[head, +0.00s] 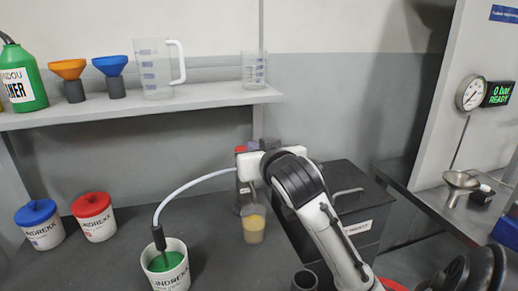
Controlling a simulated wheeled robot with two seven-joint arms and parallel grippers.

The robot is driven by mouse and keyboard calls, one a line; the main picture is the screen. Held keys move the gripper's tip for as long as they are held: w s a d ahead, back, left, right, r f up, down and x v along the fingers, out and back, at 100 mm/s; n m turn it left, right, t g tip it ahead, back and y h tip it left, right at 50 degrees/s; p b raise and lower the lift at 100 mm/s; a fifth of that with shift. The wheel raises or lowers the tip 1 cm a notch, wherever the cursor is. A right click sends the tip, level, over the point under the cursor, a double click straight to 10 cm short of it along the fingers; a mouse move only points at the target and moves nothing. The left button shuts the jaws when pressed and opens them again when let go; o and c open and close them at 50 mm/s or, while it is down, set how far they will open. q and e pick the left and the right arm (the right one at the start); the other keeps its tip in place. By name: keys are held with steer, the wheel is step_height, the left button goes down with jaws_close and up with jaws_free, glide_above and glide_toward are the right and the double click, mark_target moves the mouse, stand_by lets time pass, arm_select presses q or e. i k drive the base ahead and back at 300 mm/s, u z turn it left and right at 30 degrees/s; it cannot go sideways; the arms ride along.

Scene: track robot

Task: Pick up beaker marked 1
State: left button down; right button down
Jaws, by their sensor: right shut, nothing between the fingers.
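A clear beaker with yellow contents (253,226) stands on the dark bench near the middle of the head view. My right gripper (249,196) is just above and behind it, at the end of my white and black arm, shut with nothing held. Its fingertips are partly hidden. Another small clear beaker (254,70) stands on the shelf's right end. I cannot read a mark 1 on either beaker. My left gripper is not in view.
A white tub with green contents (168,268) has a curved white tube above it. Blue-lidded (41,226) and red-lidded (94,217) tubs stand left. The shelf (130,106) holds a jug (156,70), funnels and a green bottle. A black box (350,205) is right.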

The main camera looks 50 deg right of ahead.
mark_target(254, 217)
steer(key=k, duration=1.05)
